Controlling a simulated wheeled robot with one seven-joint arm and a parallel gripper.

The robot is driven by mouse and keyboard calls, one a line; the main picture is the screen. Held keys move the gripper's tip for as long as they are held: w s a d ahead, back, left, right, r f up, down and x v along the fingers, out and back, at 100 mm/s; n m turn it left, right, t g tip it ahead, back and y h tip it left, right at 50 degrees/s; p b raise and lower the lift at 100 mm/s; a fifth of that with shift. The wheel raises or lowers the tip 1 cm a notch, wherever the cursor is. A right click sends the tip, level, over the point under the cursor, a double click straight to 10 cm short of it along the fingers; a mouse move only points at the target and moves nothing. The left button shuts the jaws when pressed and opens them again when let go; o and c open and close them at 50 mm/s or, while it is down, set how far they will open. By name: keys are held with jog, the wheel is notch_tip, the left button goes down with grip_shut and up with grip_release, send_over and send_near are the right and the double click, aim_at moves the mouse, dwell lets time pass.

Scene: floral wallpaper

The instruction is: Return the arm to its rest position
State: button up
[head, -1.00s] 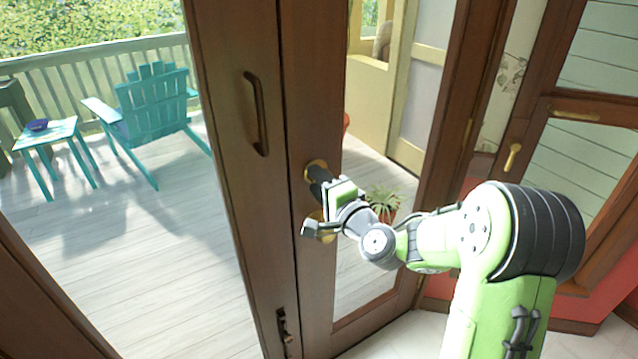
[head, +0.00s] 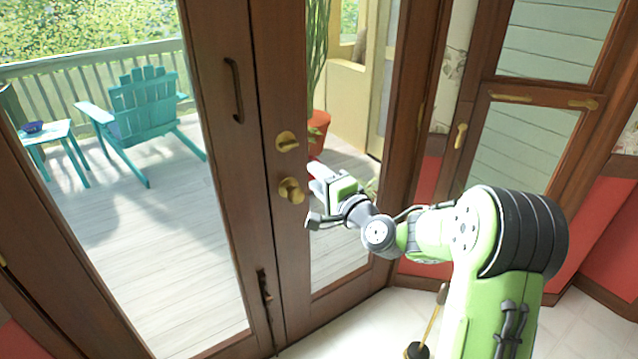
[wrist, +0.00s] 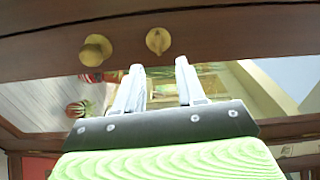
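My green and grey arm reaches in from the right in the head view, bent at the elbow. My gripper (head: 315,196) is in front of the glass of the wooden door, just right of the brass knob (head: 291,190). In the wrist view my gripper (wrist: 159,68) shows two pale fingers standing apart, with nothing between them. The knob also shows in the wrist view (wrist: 96,50), beside the round brass lock (wrist: 158,40). Both are beyond the fingertips, and the fingers seem clear of them.
A second door leaf with a dark handle (head: 235,90) stands on the left. Behind the glass are a teal chair (head: 145,110), a small table (head: 50,133) and a potted plant (head: 319,130). A wooden-framed window (head: 530,130) is on the right. Pale floor shows below.

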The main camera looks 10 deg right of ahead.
jog(key=s+a+r+n+g+h+p, duration=0.1)
jog(key=s+a+r+n+g+p, duration=0.2)
jog(key=s+n, duration=0.25)
jog(key=s+a+r+n+g+p, duration=0.2)
jog(key=s+a+n+g+p, duration=0.15)
jog(key=s, duration=0.35)
jog(key=s+d+r+n+g+h+p, duration=0.1)
jog(key=s+d+n+g+h+p, duration=0.1)
jog(key=s, duration=0.9)
jog(key=s+d+r+n+g+h+p, duration=0.2)
jog(key=s+d, duration=0.3)
jog(key=s, duration=0.7)
jog(key=shift+d+g+h+p, duration=0.2)
jog(key=shift+g+h+p, duration=0.35)
jog(key=shift+h+p, duration=0.1)
